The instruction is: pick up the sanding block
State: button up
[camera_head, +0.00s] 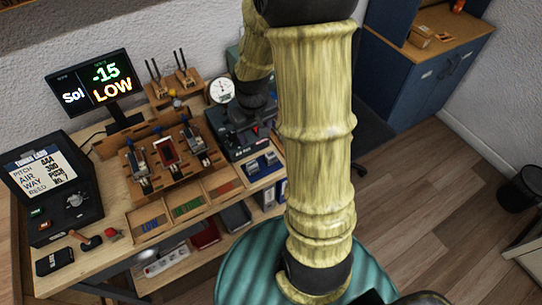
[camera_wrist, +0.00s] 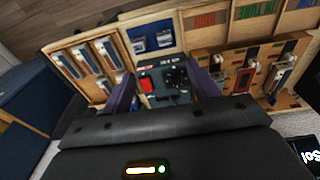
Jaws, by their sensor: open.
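I cannot pick out a sanding block for certain in either view. In the head view, a small light-brown block-like item (camera_head: 420,38) lies on the blue cabinet at the upper right, too small to identify. My gripper (camera_head: 248,128) is over the black box at the right of the workbench, partly hidden by my arm. In the wrist view, my gripper (camera_wrist: 163,90) has its two purple fingers apart, with nothing held between them. The black box (camera_wrist: 160,84) with its red switch shows beyond and between the fingers.
The workbench (camera_head: 130,206) carries a wooden fixture (camera_head: 140,182), a monitor (camera_head: 95,85) and a black device (camera_head: 52,185). A red-handled tool (camera_head: 90,242) lies at its front left. A teal round stool (camera_head: 240,262) stands in front. The wood floor at right is mostly clear.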

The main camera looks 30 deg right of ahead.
jog(key=g, duration=0.1)
send_over(271, 154)
notch_tip(271, 154, down, 5)
jog(key=shift+s+a+r+p, duration=0.1)
jog(key=shift+a+r+p, duration=0.15)
jog(key=shift+a+p, duration=0.2)
notch_tip(271, 154, down, 12)
jog(key=p, duration=0.3)
jog(key=shift+f, duration=0.1)
jog(key=shift+d+f, duration=0.1)
jog(key=shift+d+f+p, duration=0.25)
jog(key=shift+f+p, duration=0.75)
jog(key=shift+p, duration=0.05)
jog(key=shift+f+p, duration=0.5)
jog(key=shift+f, duration=1.05)
